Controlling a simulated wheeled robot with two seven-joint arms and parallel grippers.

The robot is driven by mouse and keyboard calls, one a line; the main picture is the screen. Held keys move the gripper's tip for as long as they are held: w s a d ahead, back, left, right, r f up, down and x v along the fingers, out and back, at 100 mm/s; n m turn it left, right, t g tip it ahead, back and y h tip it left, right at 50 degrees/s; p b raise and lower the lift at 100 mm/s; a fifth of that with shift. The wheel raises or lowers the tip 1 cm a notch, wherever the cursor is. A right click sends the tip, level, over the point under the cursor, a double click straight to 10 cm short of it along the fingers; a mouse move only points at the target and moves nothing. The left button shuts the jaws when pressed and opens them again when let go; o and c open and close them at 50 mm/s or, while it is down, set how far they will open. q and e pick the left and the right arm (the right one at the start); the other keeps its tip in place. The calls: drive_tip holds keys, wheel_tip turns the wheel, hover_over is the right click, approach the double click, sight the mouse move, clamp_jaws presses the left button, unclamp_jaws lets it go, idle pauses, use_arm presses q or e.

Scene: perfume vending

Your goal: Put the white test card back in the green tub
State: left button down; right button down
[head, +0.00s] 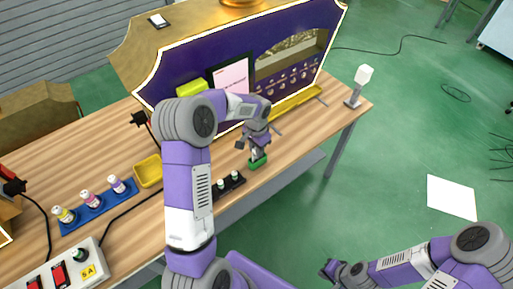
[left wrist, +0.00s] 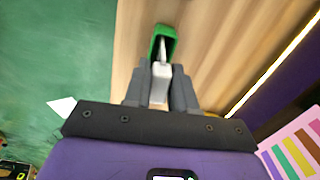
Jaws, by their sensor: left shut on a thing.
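The green tub (head: 258,162) stands on the wooden table near its front edge, right below my left gripper (head: 252,142). The tub also shows in the left wrist view (left wrist: 172,32), just beyond the fingertips. There my left gripper (left wrist: 160,88) is shut on the white test card (left wrist: 160,72). The card's narrow far end overlaps the tub's opening; I cannot tell how deep it sits. In the head view the card is too small to make out. My right gripper (head: 330,269) hangs over the floor at the lower right, away from the table; its jaws are unclear.
A black holder (head: 229,185) with small bottles stands left of the tub. A yellow tray (head: 148,171) and a blue rack (head: 98,207) of bottles are further left. The purple vending cabinet (head: 200,62) stands behind. A white lamp-like post (head: 363,76) is at the right end.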

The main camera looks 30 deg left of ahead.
use_arm(q)
drive_tip(key=shift+c, duration=1)
unclamp_jaws()
drive_tip(key=shift+r, duration=0.25)
drive_tip(key=shift+r+p, duration=0.75)
drive_tip(key=shift+p, duration=0.05)
idle(0.4)
drive_tip(key=shift+r+p, duration=3.15)
drive_tip(key=shift+r, duration=0.9)
drive_tip(key=shift+f, duration=0.1)
